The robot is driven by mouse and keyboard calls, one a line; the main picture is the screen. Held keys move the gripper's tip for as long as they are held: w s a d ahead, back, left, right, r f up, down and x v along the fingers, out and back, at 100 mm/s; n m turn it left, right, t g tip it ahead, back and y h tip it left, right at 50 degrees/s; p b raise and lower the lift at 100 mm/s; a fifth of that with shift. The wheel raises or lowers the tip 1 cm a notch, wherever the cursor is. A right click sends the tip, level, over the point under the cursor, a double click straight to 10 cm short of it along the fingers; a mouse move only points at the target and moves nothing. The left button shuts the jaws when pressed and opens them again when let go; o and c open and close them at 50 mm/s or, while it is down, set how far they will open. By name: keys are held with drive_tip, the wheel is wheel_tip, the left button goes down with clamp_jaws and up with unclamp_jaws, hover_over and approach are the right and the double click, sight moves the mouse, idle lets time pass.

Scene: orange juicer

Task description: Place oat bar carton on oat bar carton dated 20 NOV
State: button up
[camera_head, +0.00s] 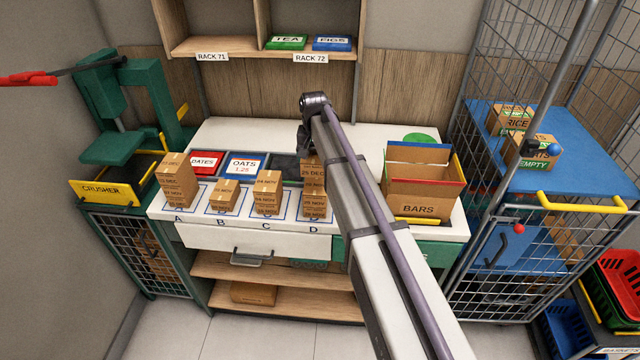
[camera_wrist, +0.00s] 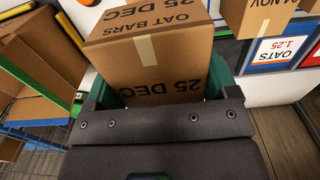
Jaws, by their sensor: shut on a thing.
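My gripper (camera_wrist: 158,88) is shut on an oat bar carton (camera_wrist: 150,55) marked 25 DEC, one finger on each side. In the head view this carton (camera_head: 311,172) is at stack D, partly behind my arm. The lower cartons of stack D (camera_head: 315,204) show below it; whether it touches them I cannot tell. Stack C (camera_head: 266,193), with 24 NOV on top, stands to the left. Stack B (camera_head: 223,196) is lower, and stack A (camera_head: 176,184) is at the far left. Several lower labels are too small to read surely, so I cannot pick out 20 NOV.
An open BARS box (camera_head: 420,185) stands right of my arm and shows at the left of the wrist view. Behind the stacks are the DATES (camera_head: 205,162) and OATS (camera_head: 243,166) bins. A green crusher (camera_head: 120,110) stands at left, a wire cage with a blue shelf (camera_head: 560,150) at right.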

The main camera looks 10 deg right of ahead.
sight(316, 184)
wheel_tip(316, 184, down, 8)
drive_tip(key=b, duration=0.5)
drive_tip(key=shift+d+r+b, duration=0.1)
drive_tip(key=shift+r+b, duration=0.1)
drive_tip(key=shift+b, duration=0.1)
drive_tip(key=shift+r+p, duration=0.3)
drive_tip(key=shift+f, duration=0.25)
drive_tip(key=o, duration=0.9)
drive_tip(key=shift+r, duration=0.1)
wheel_tip(316, 184, up, 13)
drive_tip(key=p, duration=1.2)
drive_tip(key=s+n, duration=0.4)
drive_tip(key=s, duration=2.7)
drive_tip(key=f+b, duration=0.8)
drive_tip(key=f, duration=0.1)
drive_tip(key=f+b, duration=0.4)
drive_tip(key=shift+w+f+b, duration=0.15)
drive_tip(key=shift+w+b, duration=0.1)
drive_tip(key=shift+b, duration=0.05)
